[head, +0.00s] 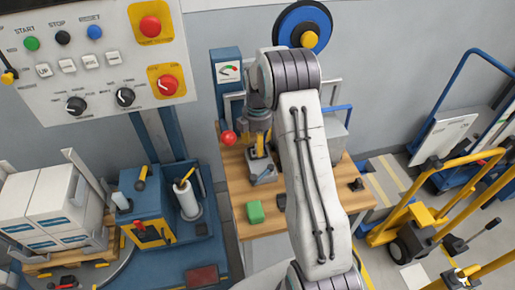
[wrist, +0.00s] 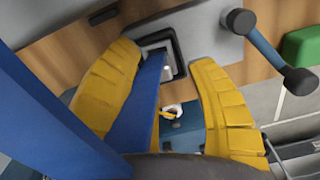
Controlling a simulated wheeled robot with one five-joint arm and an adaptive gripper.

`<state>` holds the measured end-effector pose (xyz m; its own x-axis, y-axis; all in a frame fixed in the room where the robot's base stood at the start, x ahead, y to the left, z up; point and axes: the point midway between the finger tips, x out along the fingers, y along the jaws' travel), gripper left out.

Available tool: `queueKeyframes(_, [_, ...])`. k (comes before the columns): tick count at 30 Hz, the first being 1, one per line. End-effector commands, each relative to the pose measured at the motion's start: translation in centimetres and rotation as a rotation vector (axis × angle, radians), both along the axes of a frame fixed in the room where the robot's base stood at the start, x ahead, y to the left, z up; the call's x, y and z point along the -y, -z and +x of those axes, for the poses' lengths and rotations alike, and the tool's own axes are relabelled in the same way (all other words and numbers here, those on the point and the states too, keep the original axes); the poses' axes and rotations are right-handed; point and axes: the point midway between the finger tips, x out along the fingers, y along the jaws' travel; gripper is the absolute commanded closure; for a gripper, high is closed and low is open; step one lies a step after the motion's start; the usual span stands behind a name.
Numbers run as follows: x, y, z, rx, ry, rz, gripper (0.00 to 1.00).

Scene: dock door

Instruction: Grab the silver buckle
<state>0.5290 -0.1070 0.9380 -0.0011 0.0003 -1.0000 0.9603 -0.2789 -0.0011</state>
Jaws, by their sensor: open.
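My gripper (wrist: 163,62) is open, its two yellow fingers apart in the wrist view. A silver-grey square piece with a dark rim (wrist: 156,50), which looks like the buckle, shows between and beyond the fingertips. A blue strip (wrist: 138,118) runs between the fingers and up to it, covering part of it. In the head view my gripper (head: 259,150) points down over a small grey piece (head: 263,175) on the wooden table (head: 237,190). The fingers partly hide this piece, and I cannot tell whether they touch it.
A green block (head: 255,212) lies at the table's front left. A red ball knob (head: 228,138) is left of my gripper. A blue bar with dark ends (wrist: 270,50) is near the right finger. A blue press with a dial (head: 228,72) stands behind. Yellow carts (head: 430,215) stand right.

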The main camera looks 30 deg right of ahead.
Motion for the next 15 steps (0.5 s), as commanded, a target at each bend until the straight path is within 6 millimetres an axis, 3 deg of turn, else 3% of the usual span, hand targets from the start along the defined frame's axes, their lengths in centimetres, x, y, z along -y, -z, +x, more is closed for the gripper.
queueKeyframes(6, [0.0,1.5,0.0,0.0,0.0,0.0,0.48])
queueKeyframes(15, [0.0,1.6,0.0,0.001,0.001,0.0,0.48])
